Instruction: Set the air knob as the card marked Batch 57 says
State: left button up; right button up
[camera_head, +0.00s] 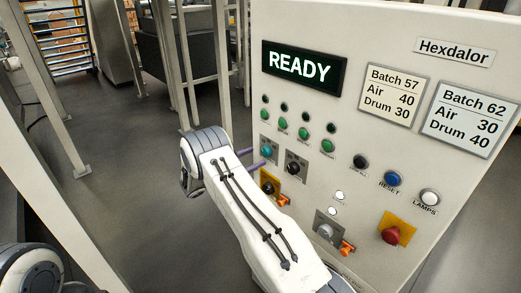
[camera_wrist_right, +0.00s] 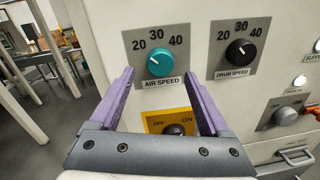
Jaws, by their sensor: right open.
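The card marked Batch 57 (camera_head: 392,95) is on the panel and reads Air 40, Drum 30. The teal air knob (camera_wrist_right: 160,64) is on a grey plate labelled AIR SPEED, with marks 20, 30 and 40. Its pale pointer line seems to lean up and left, toward 20; it is small. The knob also shows in the head view (camera_head: 266,152), by the purple fingertips. My right gripper (camera_wrist_right: 160,80) is open and empty, its two fingers reaching toward the panel either side of the knob, apart from it. My left gripper is not in view.
The black drum speed knob (camera_wrist_right: 239,52) is just right of the air knob. A yellow OFF/ON switch plate (camera_wrist_right: 170,117) is just below. A Batch 62 card (camera_head: 470,118) reads Air 30, Drum 40. The display (camera_head: 302,66) reads READY. A red button (camera_head: 393,236) is lower right.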

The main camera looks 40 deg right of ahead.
aim_at(264, 152)
jog(key=shift+d+p, duration=0.6)
jog(key=shift+d, duration=1.25)
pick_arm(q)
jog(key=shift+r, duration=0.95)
